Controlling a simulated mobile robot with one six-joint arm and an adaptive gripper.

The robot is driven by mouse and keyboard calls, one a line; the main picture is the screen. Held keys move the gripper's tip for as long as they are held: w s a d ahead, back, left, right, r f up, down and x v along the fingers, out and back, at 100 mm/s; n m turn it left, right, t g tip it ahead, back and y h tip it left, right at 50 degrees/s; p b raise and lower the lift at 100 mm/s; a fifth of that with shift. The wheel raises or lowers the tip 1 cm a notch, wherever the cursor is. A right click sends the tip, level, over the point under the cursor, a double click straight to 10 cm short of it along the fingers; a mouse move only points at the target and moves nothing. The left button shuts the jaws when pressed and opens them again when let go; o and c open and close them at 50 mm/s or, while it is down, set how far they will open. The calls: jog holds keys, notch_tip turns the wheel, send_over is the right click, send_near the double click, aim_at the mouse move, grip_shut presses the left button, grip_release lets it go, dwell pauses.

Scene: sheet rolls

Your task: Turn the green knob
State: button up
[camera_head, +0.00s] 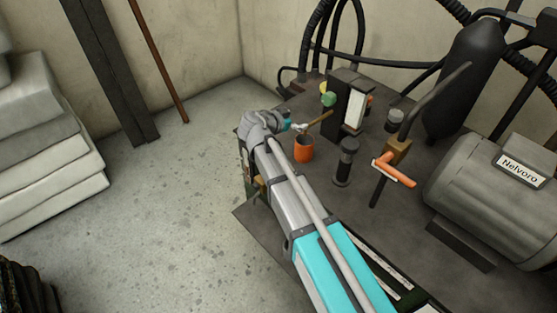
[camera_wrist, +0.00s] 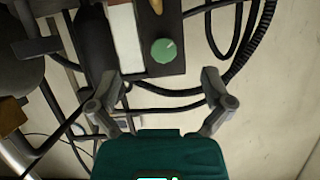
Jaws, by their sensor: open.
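The green knob (camera_head: 328,99) sits on the side of a dark upright box (camera_head: 350,85) on the machine bench. My gripper (camera_head: 303,127) is in front of the box, nearer the camera than the knob. In the wrist view my gripper (camera_wrist: 160,83) has its two fingers spread wide. The knob shows ahead of the fingertips, roughly centred between them. Nothing is held, and the fingers appear apart from the knob.
An orange cup (camera_head: 304,150) stands close below my gripper. A black cylinder (camera_head: 346,162) and an orange-handled lever (camera_head: 394,172) stand to the right. A grey motor (camera_head: 500,195) fills the far right. Black hoses (camera_wrist: 228,30) run behind the box.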

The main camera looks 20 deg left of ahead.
jog(key=s+a+f+b, duration=0.1)
jog(key=s+f+b, duration=0.2)
jog(key=f+b, duration=0.3)
jog(key=s+a+f+b, duration=0.2)
jog(key=f+b, duration=0.3)
jog(key=f, duration=0.1)
jog(key=shift+s+f+h+b, duration=0.2)
jog(key=shift+s+h+b, duration=0.2)
dwell(0.7)
